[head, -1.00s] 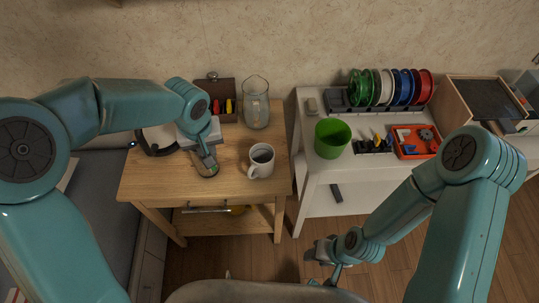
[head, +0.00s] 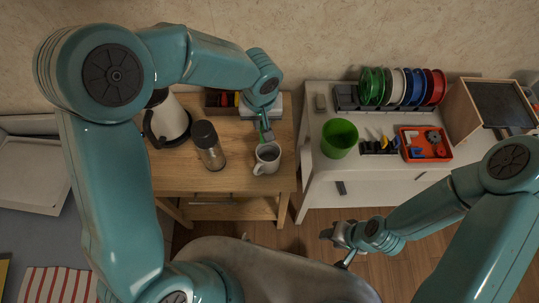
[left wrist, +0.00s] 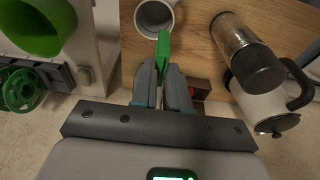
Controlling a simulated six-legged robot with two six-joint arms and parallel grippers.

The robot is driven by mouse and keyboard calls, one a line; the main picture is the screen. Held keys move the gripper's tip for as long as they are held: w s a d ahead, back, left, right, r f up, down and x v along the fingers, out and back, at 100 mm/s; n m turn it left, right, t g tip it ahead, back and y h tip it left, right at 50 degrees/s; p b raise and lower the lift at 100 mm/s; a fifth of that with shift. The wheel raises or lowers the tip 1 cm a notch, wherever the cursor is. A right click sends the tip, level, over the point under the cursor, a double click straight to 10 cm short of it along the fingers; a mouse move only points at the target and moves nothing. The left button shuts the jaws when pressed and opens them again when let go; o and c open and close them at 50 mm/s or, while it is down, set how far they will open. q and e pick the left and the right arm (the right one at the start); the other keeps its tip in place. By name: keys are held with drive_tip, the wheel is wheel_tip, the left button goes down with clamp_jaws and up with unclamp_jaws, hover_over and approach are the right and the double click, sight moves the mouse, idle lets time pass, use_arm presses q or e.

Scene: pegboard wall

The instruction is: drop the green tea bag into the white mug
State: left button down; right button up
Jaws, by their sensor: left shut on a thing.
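The white mug (head: 267,165) stands upright on the small wooden table, with its handle to the left. Its rim and part of its inside also show at the top of the left wrist view (left wrist: 151,26). My left gripper (head: 266,133) is just behind the mug in the head view. In the left wrist view its fingers (left wrist: 163,82) are shut on the green tea bag (left wrist: 164,50), which sticks out past the tips and overlaps the mug's near rim in the picture. The gap between bag and mug is hard to judge. My right gripper (head: 340,241) hangs low over the floor, its jaws unclear.
A dark-topped flask (head: 208,146) and a white kettle (head: 167,120) stand left of the mug. A dark box (head: 221,102) sits behind, partly hidden by my arm. Right, a white table holds a green bin (head: 339,138), several spools (head: 402,86) and a red tray (head: 426,144).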

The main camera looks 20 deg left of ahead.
use_arm(q)
wheel_tip(320, 180, down, 5)
drive_tip(key=shift+a+r+b, duration=0.1)
drive_tip(key=shift+r+b, duration=0.1)
drive_tip(key=shift+b, duration=1.05)
drive_tip(key=shift+f, duration=0.4)
drive_tip(key=shift+a+f+b, duration=0.1)
drive_tip(key=shift+f+b, duration=0.15)
drive_tip(key=shift+b, duration=0.1)
drive_tip(key=c, duration=1.2)
unclamp_jaws()
drive_tip(key=shift+o, duration=0.7)
drive_tip(key=shift+r, duration=0.1)
